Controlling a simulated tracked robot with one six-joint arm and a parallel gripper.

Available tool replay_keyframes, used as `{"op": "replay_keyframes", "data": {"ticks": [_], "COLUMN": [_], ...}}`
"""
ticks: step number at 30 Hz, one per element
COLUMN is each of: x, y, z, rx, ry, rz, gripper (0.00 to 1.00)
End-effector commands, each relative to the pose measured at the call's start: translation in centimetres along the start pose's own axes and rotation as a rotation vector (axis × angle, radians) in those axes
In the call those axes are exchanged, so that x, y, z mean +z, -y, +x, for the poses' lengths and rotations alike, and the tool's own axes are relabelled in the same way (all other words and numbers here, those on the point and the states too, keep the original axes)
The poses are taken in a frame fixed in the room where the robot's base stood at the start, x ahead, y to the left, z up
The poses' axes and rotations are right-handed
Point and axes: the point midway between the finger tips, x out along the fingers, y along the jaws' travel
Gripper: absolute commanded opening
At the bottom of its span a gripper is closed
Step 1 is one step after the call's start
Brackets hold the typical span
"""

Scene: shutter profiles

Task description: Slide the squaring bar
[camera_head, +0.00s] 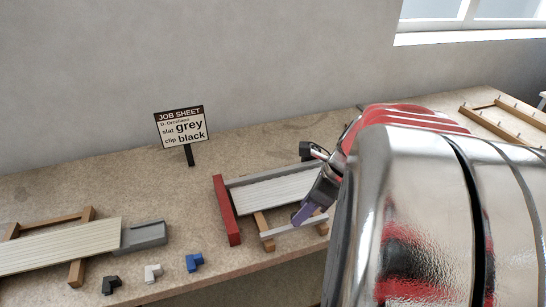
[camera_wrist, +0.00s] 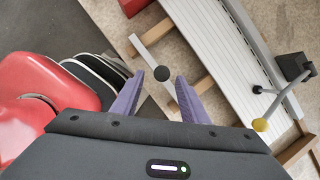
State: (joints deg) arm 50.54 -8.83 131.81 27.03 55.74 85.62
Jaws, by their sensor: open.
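A pale grey bar (camera_head: 285,230) lies along the front of the shutter jig, across its wooden rails; I take it to be the squaring bar. In the head view my gripper (camera_head: 306,213) is over the bar, and my arm hides the jig's right end. Pale slats (camera_head: 270,190) lie in the jig behind the bar.
A red end bar (camera_head: 227,210) and grey back rail (camera_head: 270,173) border the jig. Black (camera_head: 110,285), white (camera_head: 153,273) and blue (camera_head: 194,262) clips lie front left. A job sheet (camera_head: 182,126) stands behind.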

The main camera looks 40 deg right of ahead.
Motion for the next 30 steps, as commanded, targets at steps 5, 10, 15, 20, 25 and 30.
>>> {"op": "replay_keyframes", "data": {"ticks": [5,10,15,20,25,30], "x": [0.0,-0.1,-0.1,-0.1,-0.1,-0.1], "y": [0.1,0.1,0.1,0.0,0.0,0.0], "z": [-3.2,-6.2,-9.0,-10.6,-11.0,-11.0], "rx": [-0.005,-0.004,-0.003,-0.001,0.001,0.001], "ry": [0.001,0.001,0.001,0.000,0.000,0.000], "rz": [0.002,0.003,0.003,0.002,0.002,0.002], "gripper": [0.40,0.40,0.40,0.40,0.40,0.40]}}
